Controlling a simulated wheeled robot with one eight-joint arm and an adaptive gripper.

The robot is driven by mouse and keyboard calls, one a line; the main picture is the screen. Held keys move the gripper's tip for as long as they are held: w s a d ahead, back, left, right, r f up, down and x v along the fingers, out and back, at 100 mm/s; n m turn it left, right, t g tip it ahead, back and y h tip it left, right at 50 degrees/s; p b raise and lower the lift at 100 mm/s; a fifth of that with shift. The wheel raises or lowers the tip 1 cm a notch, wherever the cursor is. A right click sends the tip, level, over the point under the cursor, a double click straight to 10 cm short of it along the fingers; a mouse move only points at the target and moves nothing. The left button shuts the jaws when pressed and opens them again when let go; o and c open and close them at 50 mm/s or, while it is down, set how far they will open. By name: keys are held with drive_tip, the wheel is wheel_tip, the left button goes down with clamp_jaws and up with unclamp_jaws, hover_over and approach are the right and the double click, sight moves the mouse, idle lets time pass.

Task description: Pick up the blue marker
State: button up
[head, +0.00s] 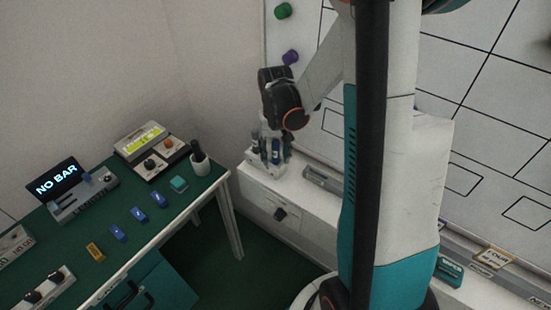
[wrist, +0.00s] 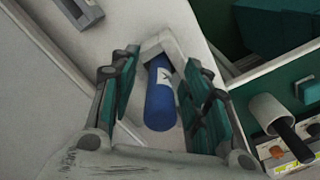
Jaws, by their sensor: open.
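The blue marker (wrist: 160,97) is in the wrist view, with a white label near its far end. It lies between the two fingers of my gripper (wrist: 160,62), with visible gaps on both sides. A pale bracket-like holder (wrist: 170,42) is at the marker's far end. In the head view my gripper (head: 270,140) points down at the small holder on the white ledge at the wall. The blue marker (head: 276,150) shows there as a small blue upright shape, partly hidden by the fingers. My gripper is open.
A green table (head: 185,211) at the left carries a cup (head: 201,168) with a black-handled item, control boxes and several small blue pieces. The white ledge (head: 310,205) holds a grey tray (head: 322,183) right of the holder. A whiteboard (head: 490,120) stands behind.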

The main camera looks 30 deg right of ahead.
drive_tip(key=shift+r, duration=0.1)
drive_tip(key=c, duration=1)
wheel_tip(320, 180, up, 20)
drive_tip(key=p, duration=0.7)
